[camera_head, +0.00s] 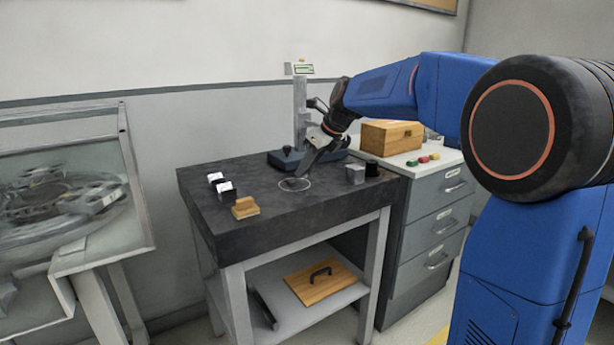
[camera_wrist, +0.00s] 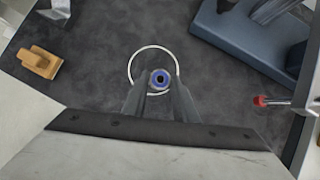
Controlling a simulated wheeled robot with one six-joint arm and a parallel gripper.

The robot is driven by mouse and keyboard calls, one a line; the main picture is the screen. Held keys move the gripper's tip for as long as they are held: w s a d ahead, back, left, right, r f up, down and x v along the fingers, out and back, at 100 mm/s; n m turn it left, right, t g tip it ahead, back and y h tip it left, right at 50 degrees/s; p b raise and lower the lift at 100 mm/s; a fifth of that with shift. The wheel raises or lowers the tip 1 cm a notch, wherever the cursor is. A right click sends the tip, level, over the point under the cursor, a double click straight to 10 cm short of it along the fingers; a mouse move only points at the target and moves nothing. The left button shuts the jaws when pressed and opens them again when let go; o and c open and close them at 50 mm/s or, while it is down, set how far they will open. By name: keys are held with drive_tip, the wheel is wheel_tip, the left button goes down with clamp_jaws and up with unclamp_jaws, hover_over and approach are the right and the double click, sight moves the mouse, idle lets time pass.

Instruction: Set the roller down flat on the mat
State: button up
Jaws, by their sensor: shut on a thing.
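My gripper (camera_head: 302,173) reaches down over the dark-topped table (camera_head: 245,222). I cannot tell the gap between roller and surface. No separate mat stands out from the dark top. The roller is not distinguishable in the head view.
A gauge stand with a blue-grey base (camera_wrist: 240,40) is behind the circle. A wooden block (camera_head: 245,208) and small black-and-white blocks (camera_head: 226,190) are at left. A grey block (camera_head: 355,174) and black piece (camera_head: 372,168) are at right. The top around the circle is clear.

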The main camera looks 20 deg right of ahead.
drive_tip(key=shift+f, duration=1.3)
drive_tip(key=o, duration=1.1)
drive_tip(key=shift+f, duration=0.1)
drive_tip(key=shift+c, duration=0.2)
drive_tip(key=v, duration=1.2)
